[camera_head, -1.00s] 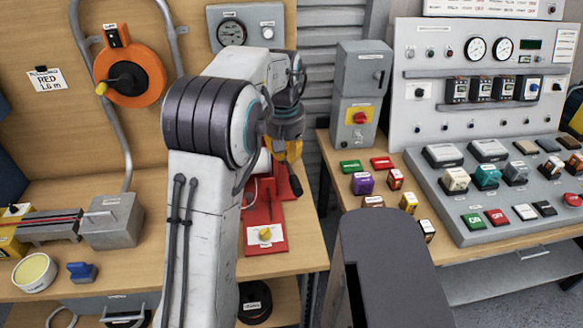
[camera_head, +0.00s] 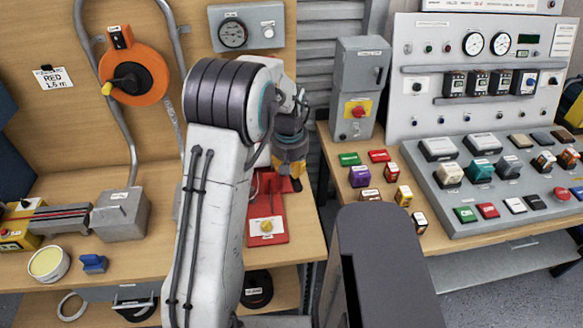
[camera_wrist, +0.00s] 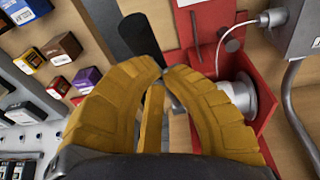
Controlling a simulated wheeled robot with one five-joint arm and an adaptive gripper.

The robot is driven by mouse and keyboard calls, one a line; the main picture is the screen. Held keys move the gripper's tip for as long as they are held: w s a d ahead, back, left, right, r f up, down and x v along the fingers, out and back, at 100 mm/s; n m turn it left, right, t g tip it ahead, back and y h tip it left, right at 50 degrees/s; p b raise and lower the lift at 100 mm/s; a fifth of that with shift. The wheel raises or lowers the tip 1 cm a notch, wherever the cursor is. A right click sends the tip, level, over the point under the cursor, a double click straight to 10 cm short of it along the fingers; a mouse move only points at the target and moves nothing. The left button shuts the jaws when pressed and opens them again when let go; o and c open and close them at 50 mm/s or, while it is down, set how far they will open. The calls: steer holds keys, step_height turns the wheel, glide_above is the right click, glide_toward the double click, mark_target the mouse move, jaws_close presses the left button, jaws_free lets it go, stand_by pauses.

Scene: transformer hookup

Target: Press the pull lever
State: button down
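In the head view my gripper (camera_head: 291,176) is low at the red device, and the lever cannot be made out.
A grey box with a red switch (camera_head: 358,108) and a button console (camera_head: 470,195) stand on the right bench. Several small coloured blocks lie near its left edge. A grey metal box (camera_head: 120,215) is on the left bench. A gap separates the benches.

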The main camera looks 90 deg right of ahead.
mark_target(292, 180)
steer(key=shift+f+b, duration=0.2)
steer(key=shift+b, duration=0.1)
steer(key=f+b, duration=0.1)
steer(key=b, duration=0.1)
steer(key=a+f+b, duration=0.1)
steer(key=f+b, duration=0.1)
steer(key=b, duration=0.1)
steer(key=shift+s+a+f, duration=0.1)
steer(key=shift+a, duration=0.1)
steer(key=f+b, duration=0.2)
steer(key=a+f+b, duration=0.1)
steer(key=f+b, duration=0.4)
steer(key=f, duration=0.1)
steer(key=shift+s+a+f+b, duration=0.1)
steer(key=shift+a+f+b, duration=0.05)
steer(key=shift+a+b, duration=0.25)
steer(key=shift+d, duration=0.1)
steer(key=a+r, duration=0.6)
steer(key=r, duration=0.6)
steer(key=shift+w+a, duration=0.25)
steer(key=shift+a, duration=0.15)
stand_by(0.8)
